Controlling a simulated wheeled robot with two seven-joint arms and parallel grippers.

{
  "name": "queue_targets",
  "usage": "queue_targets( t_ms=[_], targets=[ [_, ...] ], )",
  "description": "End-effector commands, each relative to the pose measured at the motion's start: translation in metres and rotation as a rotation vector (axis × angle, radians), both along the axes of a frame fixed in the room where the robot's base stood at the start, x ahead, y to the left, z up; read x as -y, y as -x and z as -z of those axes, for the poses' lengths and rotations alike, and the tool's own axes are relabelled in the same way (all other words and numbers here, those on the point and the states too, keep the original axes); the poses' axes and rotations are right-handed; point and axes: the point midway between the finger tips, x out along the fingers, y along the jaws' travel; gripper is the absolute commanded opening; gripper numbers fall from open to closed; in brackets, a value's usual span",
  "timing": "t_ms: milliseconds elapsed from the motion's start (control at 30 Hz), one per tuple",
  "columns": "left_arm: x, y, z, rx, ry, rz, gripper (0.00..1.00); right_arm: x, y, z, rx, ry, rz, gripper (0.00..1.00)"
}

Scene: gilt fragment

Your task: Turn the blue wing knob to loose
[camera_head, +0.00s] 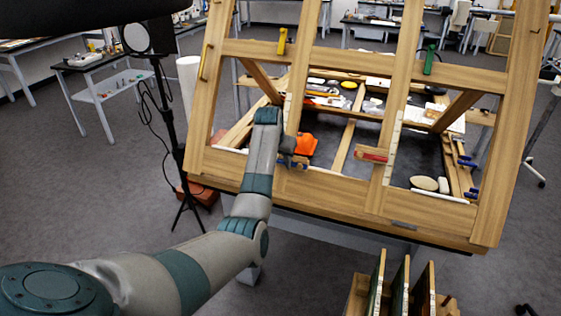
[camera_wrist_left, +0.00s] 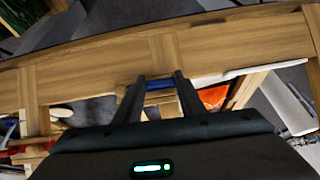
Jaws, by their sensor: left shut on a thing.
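The blue wing knob (camera_wrist_left: 158,98) shows in the left wrist view between the two dark fingers of my left gripper (camera_wrist_left: 160,76), at the wooden frame's lower rail. The fingers are shut on it and hide part of it. In the head view my left gripper (camera_head: 296,161) is at the lower rail of the tilted wooden frame (camera_head: 345,201), beside an orange thing (camera_head: 305,145). The knob is mostly hidden there, so its turn angle cannot be told. My right gripper is not in view.
A yellow piece (camera_head: 282,41) and a green piece (camera_head: 429,60) sit on the upper rail. A red piece (camera_head: 372,154) is right of my gripper. Blue clamps (camera_head: 471,193) are at the right. A slotted wooden rack (camera_head: 402,290) stands in front. A lamp stand (camera_head: 160,100) is at the left.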

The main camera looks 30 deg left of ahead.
Motion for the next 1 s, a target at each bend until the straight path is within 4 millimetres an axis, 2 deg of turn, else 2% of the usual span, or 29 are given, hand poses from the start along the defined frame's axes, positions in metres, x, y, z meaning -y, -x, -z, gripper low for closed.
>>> queue_targets(
  t_ms=[33,600,633,700,1000],
  targets=[
    [0.0011,0.0028,0.0056,-0.009,0.018,-0.008,0.14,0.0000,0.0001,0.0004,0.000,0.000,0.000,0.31],
    [0.0015,0.0034,0.0069,-0.003,0.054,-0.031,0.14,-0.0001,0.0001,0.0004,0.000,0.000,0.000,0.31],
    [0.0015,0.0034,0.0070,-0.003,0.054,-0.031,0.41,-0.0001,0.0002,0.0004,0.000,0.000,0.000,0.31],
    [0.0013,0.0029,0.0063,-0.002,0.054,-0.031,0.55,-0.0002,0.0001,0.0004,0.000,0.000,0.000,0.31],
    [0.0001,0.0014,0.0026,0.006,0.051,-0.031,0.55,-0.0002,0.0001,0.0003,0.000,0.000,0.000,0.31]
  ],
)
